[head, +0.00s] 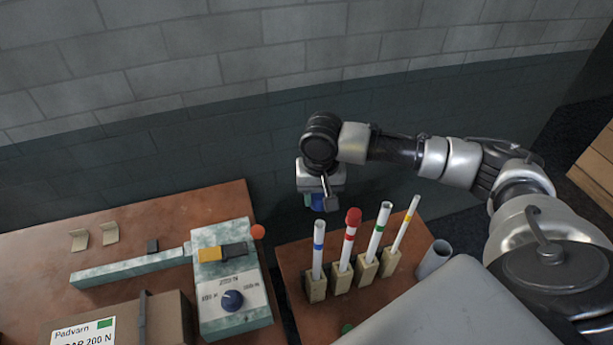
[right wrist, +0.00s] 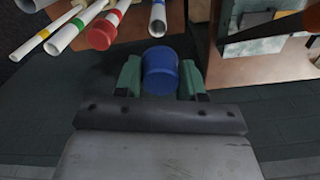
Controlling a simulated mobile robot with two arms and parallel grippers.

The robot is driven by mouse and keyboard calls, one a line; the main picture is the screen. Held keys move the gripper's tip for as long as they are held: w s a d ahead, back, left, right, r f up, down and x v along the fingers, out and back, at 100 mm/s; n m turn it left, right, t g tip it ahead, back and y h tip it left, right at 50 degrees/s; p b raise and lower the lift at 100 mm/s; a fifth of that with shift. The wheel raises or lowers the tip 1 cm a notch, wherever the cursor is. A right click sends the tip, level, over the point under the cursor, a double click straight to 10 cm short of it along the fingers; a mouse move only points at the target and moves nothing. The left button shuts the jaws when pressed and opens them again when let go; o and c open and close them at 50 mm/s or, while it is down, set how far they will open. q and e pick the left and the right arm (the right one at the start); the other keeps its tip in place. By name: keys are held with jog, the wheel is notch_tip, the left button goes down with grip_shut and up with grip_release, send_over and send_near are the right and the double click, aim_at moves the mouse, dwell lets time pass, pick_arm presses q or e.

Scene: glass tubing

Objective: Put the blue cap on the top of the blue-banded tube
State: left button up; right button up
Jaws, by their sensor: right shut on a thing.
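The blue cap (right wrist: 161,72) is between the green fingertips of my right gripper (right wrist: 160,78), which is shut on it. In the head view my right gripper (head: 320,200) is behind the row of tubes, with the cap mostly hidden by the wrist. The blue-banded tube (head: 318,250) stands upright at the left end of the row, in a wooden block. Its white top is open and bare. In the right wrist view this tube (right wrist: 157,18) is just beyond the cap, apart from it. My left gripper is not in view.
Tubes with a red band and red cap (head: 349,240), a green band (head: 378,232) and a yellow band (head: 405,225) stand to the right. A grey cup (head: 434,258) stands beside them. A marbled device (head: 230,280) and a box (head: 118,325) occupy the left table.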

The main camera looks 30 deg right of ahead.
aim_at(320, 223)
jog(key=shift+s+f, duration=0.2)
jog(key=shift+s, duration=0.35)
jog(key=shift+s+f+b, duration=0.2)
jog(key=shift+s+b, duration=0.05)
jog(key=shift+b, duration=0.15)
jog(key=shift+f, duration=0.35)
jog(key=f+b, duration=0.1)
jog(key=w+f+b, duration=0.1)
jog(key=b, duration=0.1)
jog(key=shift+f, duration=0.2)
jog(key=shift+s+f, duration=0.1)
jog(key=shift+f, duration=0.1)
jog(key=shift+s+f, duration=0.15)
jog(key=shift+f, duration=0.35)
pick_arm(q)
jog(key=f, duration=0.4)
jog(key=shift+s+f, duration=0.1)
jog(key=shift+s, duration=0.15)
pick_arm(e)
jog(key=shift+f, duration=0.35)
